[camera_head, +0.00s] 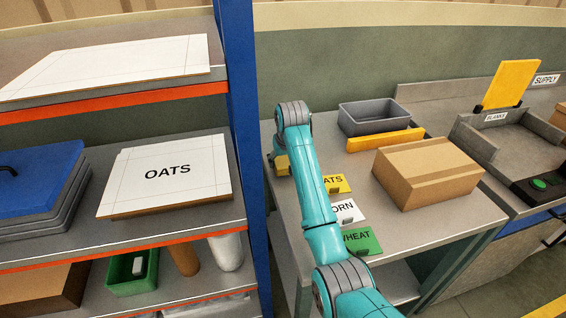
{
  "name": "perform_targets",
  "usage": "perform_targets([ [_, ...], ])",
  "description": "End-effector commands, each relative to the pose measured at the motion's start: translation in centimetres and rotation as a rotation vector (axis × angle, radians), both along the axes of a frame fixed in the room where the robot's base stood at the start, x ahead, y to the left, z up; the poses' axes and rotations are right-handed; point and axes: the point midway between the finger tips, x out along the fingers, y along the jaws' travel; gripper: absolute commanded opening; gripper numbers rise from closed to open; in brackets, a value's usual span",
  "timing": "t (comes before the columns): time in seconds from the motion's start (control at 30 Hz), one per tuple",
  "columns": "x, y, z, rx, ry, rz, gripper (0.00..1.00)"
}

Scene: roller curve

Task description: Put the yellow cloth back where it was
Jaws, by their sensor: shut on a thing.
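A small yellow piece, which looks like the yellow cloth (282,166), shows at the left edge of the table, just left of my teal arm. My gripper (277,156) is at the yellow piece, shut on it. The arm's wrist and forearm hide most of the gripper and part of the piece. I cannot tell whether the piece touches the table.
The grey table (420,222) holds a grey bin (380,117), a yellow bar (385,140), a cardboard box (428,172) and OATS, CORN and WHEAT cards (360,240). A blue shelf post (243,130) stands close left of the arm.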

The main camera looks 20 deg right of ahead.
Motion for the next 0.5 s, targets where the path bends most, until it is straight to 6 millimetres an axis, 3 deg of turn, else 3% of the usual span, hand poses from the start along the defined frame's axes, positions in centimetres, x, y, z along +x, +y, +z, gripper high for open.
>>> perform_targets([
  [0.1, 0.01, 0.00, -0.98, 0.000, -0.001, 0.000, 0.34],
  [0.43, 0.00, 0.00, -1.24, 0.000, -0.001, 0.000, 0.34],
  [0.47, 0.01, 0.00, -1.27, 0.000, -0.001, 0.000, 0.69],
  [0.5, 0.02, 0.00, -1.25, 0.000, -0.001, 0.000, 0.79],
])
